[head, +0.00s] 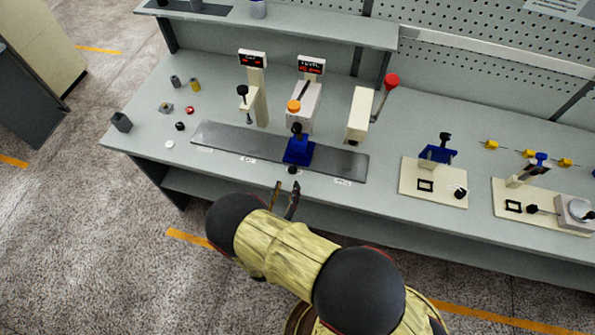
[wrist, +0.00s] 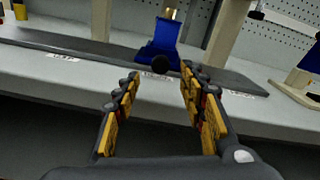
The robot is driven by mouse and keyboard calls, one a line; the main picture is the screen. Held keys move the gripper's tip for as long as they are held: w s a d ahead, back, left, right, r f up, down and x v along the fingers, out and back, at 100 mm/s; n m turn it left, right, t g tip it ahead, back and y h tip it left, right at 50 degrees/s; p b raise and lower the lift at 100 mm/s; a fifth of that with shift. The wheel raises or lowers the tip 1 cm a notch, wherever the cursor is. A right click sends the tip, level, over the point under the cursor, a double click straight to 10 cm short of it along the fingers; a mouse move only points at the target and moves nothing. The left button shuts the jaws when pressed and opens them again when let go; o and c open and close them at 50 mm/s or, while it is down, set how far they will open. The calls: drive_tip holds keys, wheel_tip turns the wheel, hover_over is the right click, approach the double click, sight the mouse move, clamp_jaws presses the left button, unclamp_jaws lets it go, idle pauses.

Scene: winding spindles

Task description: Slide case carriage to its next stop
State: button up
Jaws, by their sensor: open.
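The blue carriage (head: 299,151) stands on a long dark grey rail plate (head: 227,138), in front of the middle station. A dark round knob (head: 292,170) sticks out at its front, low down. In the wrist view the blue carriage (wrist: 158,42) and its black knob (wrist: 160,64) show straight ahead, between and beyond the fingertips. Something pale sits in the carriage's top. My gripper (head: 285,190) is open and empty, just in front of the bench edge, apart from the knob. The gripper (wrist: 160,75) shows both yellow-padded fingers in the wrist view, spread on either side of the knob.
Behind the rail stand a left post with a display (head: 252,60), a middle station with an orange cap (head: 294,106), and a right post with a red-knobbed lever (head: 391,81). Small parts lie left. A cream fixture board (head: 415,192) lies right. The rail is bare either side of the carriage.

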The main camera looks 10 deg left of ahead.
sight(292, 173)
drive_tip(key=w, duration=0.7)
drive_tip(key=shift+w+d, duration=0.25)
drive_tip(key=shift+d, duration=0.05)
drive_tip(key=shift+c, duration=0.2)
clamp_jaws()
idle(0.5)
